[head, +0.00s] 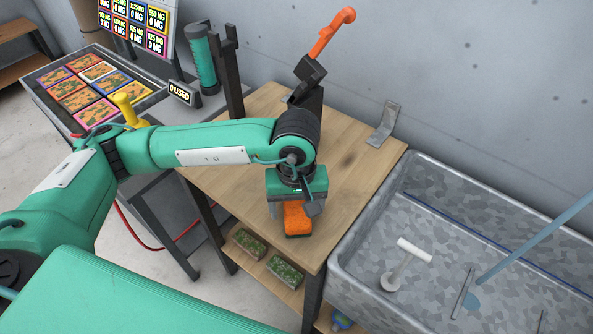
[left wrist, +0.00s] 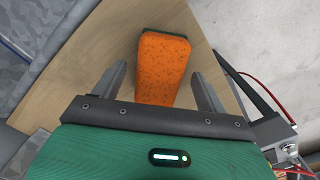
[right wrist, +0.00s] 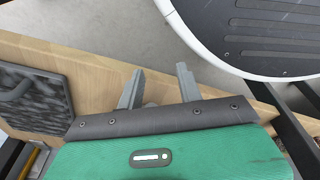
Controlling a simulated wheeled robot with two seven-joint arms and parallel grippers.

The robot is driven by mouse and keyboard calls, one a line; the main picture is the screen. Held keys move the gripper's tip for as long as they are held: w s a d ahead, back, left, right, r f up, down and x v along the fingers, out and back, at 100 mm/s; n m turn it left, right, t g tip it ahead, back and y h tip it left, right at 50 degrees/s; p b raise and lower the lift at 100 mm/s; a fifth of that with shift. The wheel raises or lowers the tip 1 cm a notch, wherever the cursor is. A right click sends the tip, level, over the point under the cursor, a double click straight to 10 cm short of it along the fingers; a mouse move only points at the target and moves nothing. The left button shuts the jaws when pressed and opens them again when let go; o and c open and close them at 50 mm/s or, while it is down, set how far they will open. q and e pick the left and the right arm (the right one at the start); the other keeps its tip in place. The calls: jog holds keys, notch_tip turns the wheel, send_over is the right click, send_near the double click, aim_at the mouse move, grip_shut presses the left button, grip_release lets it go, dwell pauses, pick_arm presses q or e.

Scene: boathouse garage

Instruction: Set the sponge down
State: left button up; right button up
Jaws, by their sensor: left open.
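The orange sponge (head: 297,221) with a dark green layer lies on the wooden table (head: 245,165) near its front edge. My left gripper (head: 293,208) is directly over the sponge, pointing down. In the left wrist view the sponge (left wrist: 163,70) sits between the two open fingers, with a gap on each side, so they do not appear to grip it. The gripper's palm hides the sponge's near end. My right gripper (right wrist: 158,82) shows only in the right wrist view. Its fingers are apart and nothing is between them.
A grey stone-patterned sink (head: 375,215) borders the table on the right. An orange-handled tool on a dark stand (head: 310,70) and a grey bent bracket (head: 384,125) stand at the table's back. Two green-topped blocks (head: 249,243) lie on the lower shelf. Bare wood surrounds the sponge.

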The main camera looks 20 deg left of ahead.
pick_arm(q)
notch_tip(320, 180, up, 12)
jog(key=shift+w+b, duration=0.15)
jog(key=shift+b, duration=0.3)
pick_arm(e)
jog(key=shift+w+a+r, duration=0.2)
jog(key=shift+w+r, duration=0.3)
jog(key=shift+r, duration=0.05)
jog(key=shift+w+a+r, duration=0.15)
jog(key=shift+w+r, duration=0.3)
jog(key=shift+r, duration=0.05)
pick_arm(q)
jog(key=shift+r, duration=0.1)
jog(key=shift+c, duration=0.4)
grip_shut()
